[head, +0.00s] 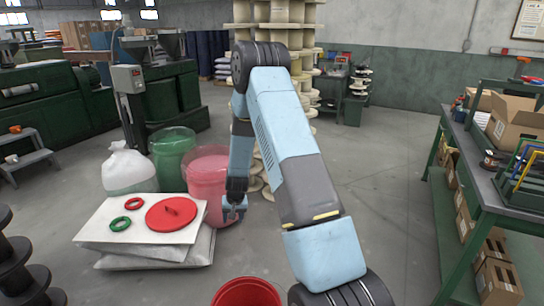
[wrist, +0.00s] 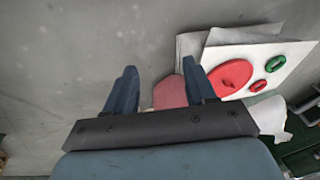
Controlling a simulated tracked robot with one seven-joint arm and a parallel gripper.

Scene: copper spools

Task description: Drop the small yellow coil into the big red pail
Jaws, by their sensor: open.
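In the head view a big pinkish-red pail (head: 205,178) stands on the floor beside a green pail, partly behind my arm. My gripper (head: 234,211) hangs at the pail's right side in that picture, pointing down. In the wrist view my gripper (wrist: 160,67) is open, its two fingers well apart with nothing held between them. Part of the pinkish-red pail (wrist: 171,93) shows between and beyond the fingers. I cannot make out a small yellow coil in either view.
A white board (head: 100,228) on sacks holds a red lid (head: 171,213), a red ring (head: 133,203) and a green ring (head: 120,224). A green pail (head: 172,150) and white sack (head: 128,170) stand behind. Another red container (head: 247,293) is at the bottom edge. Floor at right is clear up to a workbench (head: 485,185).

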